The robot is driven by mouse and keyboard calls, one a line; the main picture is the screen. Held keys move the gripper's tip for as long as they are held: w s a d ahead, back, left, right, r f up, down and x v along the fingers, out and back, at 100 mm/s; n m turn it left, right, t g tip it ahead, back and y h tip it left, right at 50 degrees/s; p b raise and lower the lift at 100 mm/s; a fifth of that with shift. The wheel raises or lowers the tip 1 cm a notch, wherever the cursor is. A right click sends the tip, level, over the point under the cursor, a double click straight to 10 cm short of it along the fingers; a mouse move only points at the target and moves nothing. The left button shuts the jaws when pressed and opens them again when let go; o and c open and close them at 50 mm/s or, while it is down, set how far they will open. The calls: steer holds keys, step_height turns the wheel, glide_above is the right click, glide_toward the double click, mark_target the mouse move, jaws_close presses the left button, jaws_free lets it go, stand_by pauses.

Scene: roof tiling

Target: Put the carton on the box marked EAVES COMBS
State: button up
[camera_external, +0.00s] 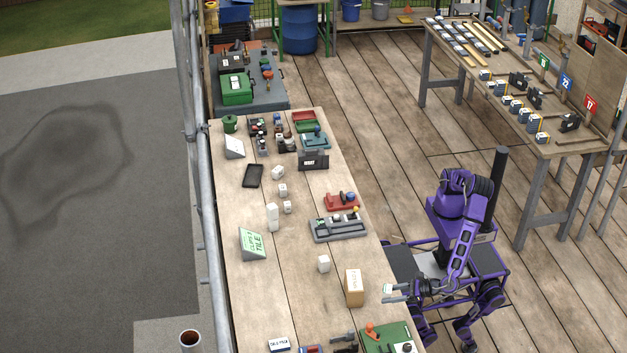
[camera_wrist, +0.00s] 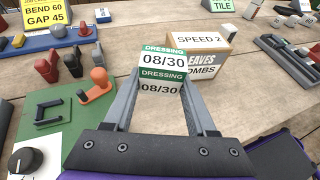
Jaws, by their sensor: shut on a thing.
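The carton (camera_wrist: 161,74) is small and white with green DRESSING bands and 08/30 print. My gripper (camera_wrist: 160,88) is shut on it, with one finger on each side. In the external view my gripper (camera_external: 391,293) is at the right edge of the bench, just right of the box, with the small white carton (camera_external: 387,288) at its tips. The brown box marked EAVES COMBS (camera_external: 354,288) stands upright on the bench. In the wrist view the box (camera_wrist: 208,66) is beyond the carton, which partly hides its front; its top reads SPEED 2.
A green board (camera_external: 385,338) with an orange handle (camera_wrist: 97,84) and a black knob (camera_wrist: 26,160) lies near my gripper. A white cube (camera_external: 324,264) and a grey tray (camera_external: 338,230) are farther up the bench (camera_external: 295,300). Bare wood lies left of the box.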

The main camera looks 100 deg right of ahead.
steer(key=shift+w+d+r, duration=0.25)
steer(key=shift+d+r, duration=0.05)
steer(key=shift+r, duration=0.05)
glide_toward(350, 281)
steer(key=w, duration=0.4)
steer(key=w+d+r, duration=0.3)
steer(key=w+r, duration=0.2)
steer(key=r, duration=0.2)
step_height(350, 281, down, 9)
steer(key=shift+s+d+r+b, duration=0.1)
steer(key=shift+s+b, duration=0.05)
steer(key=shift+b, duration=0.15)
steer(key=o, duration=1.3)
steer(key=shift+o, duration=0.2)
